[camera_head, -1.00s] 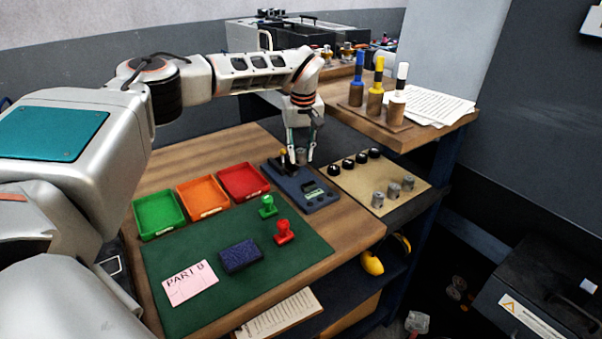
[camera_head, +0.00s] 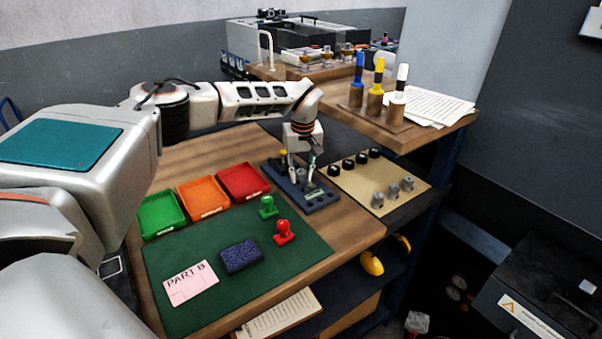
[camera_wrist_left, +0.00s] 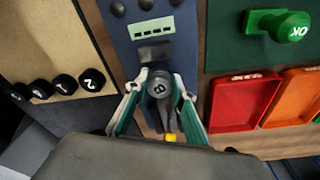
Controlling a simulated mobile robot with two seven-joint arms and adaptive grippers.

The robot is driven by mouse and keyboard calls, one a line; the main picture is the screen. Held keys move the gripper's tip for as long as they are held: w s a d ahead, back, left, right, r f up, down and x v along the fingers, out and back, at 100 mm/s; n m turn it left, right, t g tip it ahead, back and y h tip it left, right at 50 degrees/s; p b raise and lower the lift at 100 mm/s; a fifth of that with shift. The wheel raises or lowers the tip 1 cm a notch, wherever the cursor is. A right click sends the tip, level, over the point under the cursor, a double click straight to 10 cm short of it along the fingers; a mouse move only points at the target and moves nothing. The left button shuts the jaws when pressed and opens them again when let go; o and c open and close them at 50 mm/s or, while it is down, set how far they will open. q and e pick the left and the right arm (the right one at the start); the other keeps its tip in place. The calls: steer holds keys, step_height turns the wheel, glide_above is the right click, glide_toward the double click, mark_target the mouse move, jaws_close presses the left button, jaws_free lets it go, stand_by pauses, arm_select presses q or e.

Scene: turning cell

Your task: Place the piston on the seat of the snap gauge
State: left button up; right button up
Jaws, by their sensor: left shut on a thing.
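The snap gauge (camera_head: 322,201) is a dark blue base with a small green display, standing on the bench right of the red tray; it also shows in the left wrist view (camera_wrist_left: 127,22). My left gripper (camera_head: 302,178) is low over the gauge, pointing down. In the left wrist view the gripper (camera_wrist_left: 158,96) is shut on the piston (camera_wrist_left: 158,88), a grey round part with a dark marked top. The piston is between the fingertips, over the gauge's middle. Whether its underside touches the seat is hidden. My right gripper is not in view.
A tan board (camera_head: 354,184) with several black knobs and grey cylinders lies close right of the gauge. Red (camera_head: 262,190), orange (camera_head: 222,205) and green (camera_head: 178,225) trays stand left.

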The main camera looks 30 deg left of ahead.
arm_select(q)
steer(key=o, duration=1.1)
steer(key=shift+o, duration=0.3)
step_height(320, 180, up, 12)
steer(key=s+d, duration=0.1)
steer(key=shift+s+d, duration=0.15)
